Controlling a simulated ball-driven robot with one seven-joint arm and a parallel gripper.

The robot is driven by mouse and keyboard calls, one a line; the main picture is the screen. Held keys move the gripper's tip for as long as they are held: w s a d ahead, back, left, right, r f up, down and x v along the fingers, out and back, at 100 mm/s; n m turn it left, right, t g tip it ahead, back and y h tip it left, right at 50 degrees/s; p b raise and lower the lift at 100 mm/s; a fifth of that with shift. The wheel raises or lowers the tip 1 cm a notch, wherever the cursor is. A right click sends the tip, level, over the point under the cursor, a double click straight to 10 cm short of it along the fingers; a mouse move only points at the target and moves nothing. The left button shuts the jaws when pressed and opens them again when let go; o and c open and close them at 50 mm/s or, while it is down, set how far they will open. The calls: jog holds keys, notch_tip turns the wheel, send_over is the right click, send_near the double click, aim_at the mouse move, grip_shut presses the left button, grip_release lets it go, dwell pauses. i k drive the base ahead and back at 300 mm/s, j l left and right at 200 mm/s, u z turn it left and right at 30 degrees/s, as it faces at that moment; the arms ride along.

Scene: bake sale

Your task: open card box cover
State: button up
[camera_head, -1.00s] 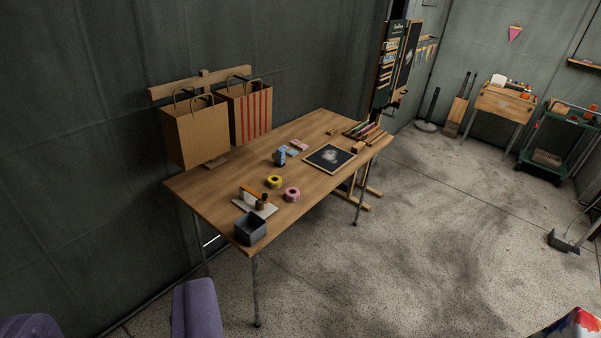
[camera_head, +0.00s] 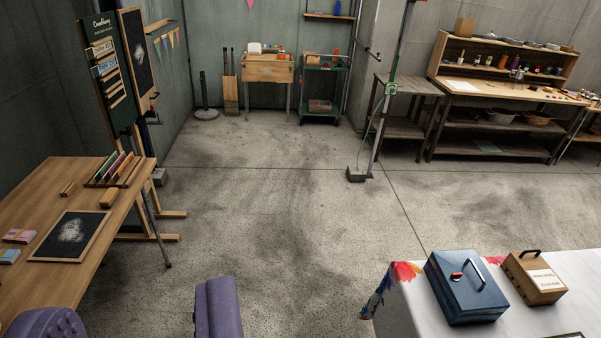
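A small wooden box (camera_head: 536,278) with a black handle and a pale label stands at the right on a table with a white cloth (camera_head: 405,322); it looks like the card box, and its cover appears shut. The label is too small to read. My gripper (camera_head: 130,302) shows as two purple fingers at the bottom left, spread wide apart with nothing between them. It is far to the left of the wooden box and not touching anything visible.
A blue metal box (camera_head: 466,288) with a handle and red latch stands left of the wooden box, close to it. A wooden table (camera_head: 50,190) with a chalkboard (camera_head: 70,236) is at the left. Open concrete floor (camera_head: 270,210) lies between. A shelved workbench (camera_head: 490,92) stands at the back right.

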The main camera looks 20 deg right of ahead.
aim_at(535, 277)
jog(key=i+z, duration=0.85)
jog(key=i+j+z, duration=0.25)
jog(key=z, duration=0.15)
jog(key=i+j+z, duration=0.45)
jog(key=i+z, duration=0.45)
jog(key=i+j+z, duration=0.15)
jog(key=z, duration=0.3)
jog(key=i+j+z, duration=0.3)
jog(key=z, duration=0.15)
jog(key=i+j+z, duration=0.4)
jog(key=k+l, duration=0.05)
jog(key=k, duration=0.05)
